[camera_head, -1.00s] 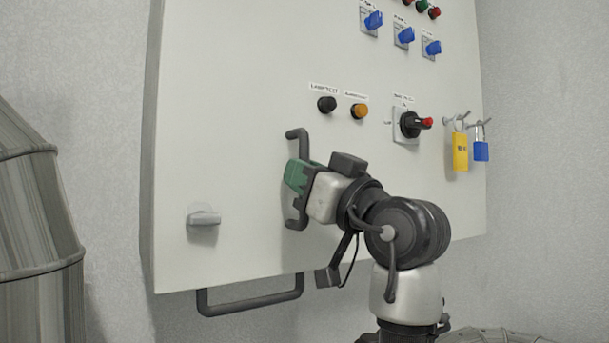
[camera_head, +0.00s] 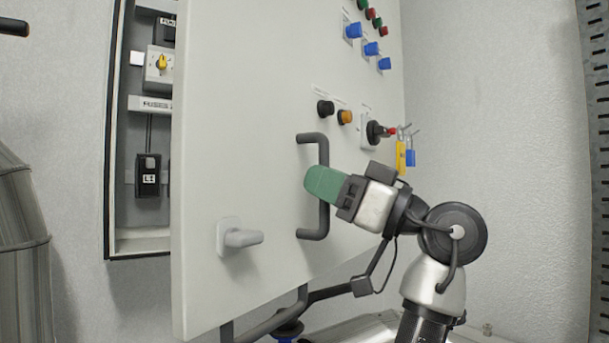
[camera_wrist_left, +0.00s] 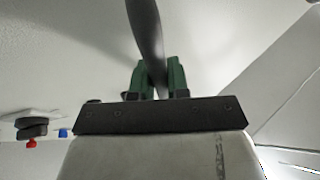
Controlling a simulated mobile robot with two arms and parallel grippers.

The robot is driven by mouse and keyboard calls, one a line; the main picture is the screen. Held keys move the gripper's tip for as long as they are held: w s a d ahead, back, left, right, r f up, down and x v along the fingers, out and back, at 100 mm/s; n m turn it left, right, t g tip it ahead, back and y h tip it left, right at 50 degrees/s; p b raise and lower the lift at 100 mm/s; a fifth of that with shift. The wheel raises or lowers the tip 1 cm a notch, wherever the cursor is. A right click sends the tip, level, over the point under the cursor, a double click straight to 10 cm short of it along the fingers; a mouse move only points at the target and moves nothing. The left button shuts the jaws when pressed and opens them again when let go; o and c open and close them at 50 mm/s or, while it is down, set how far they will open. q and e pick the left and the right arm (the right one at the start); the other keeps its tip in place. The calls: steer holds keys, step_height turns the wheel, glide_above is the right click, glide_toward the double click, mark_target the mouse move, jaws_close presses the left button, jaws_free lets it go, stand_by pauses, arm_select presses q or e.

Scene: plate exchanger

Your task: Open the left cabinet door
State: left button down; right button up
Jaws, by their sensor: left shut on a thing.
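The left cabinet door (camera_head: 250,120) is a pale grey panel standing partly open. Its left edge is swung out from the cabinet body (camera_head: 140,243), with the right side nearer the wall. A dark vertical bar handle (camera_head: 323,153) is fixed on the door. My left gripper (camera_head: 325,184), with green fingers, is shut on the middle of the handle. In the left wrist view the handle (camera_wrist_left: 147,30) runs between the two green fingers (camera_wrist_left: 156,78). A grey latch knob (camera_head: 240,237) sits low on the door. My right gripper is not in view.
Breakers and a yellow-knobbed switch (camera_head: 162,63) show inside the cabinet. Blue switches (camera_head: 371,48), a rotary switch (camera_head: 375,132) and yellow and blue padlocks (camera_head: 401,156) stick out from the door. A large grey pipe (camera_head: 22,250) stands at the left. A perforated grey post (camera_head: 597,110) stands at far right.

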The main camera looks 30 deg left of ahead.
arm_select(q)
steer(key=shift+w+d+r+n+g, duration=0.15)
steer(key=shift+d+g, duration=0.15)
steer(key=shift+d, duration=0.3)
steer(key=shift+d+f+n+g, duration=0.15)
steer(key=shift+d+g, duration=0.15)
steer(key=shift+d, duration=0.3)
steer(key=c, duration=1.2)
jaws_free()
steer(key=shift+o, duration=0.4)
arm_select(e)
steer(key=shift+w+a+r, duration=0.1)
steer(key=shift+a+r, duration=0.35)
arm_select(q)
steer(key=shift+d, duration=0.1)
steer(key=b+v, duration=0.1)
steer(key=v, duration=0.9)
steer(key=shift+d, duration=0.35)
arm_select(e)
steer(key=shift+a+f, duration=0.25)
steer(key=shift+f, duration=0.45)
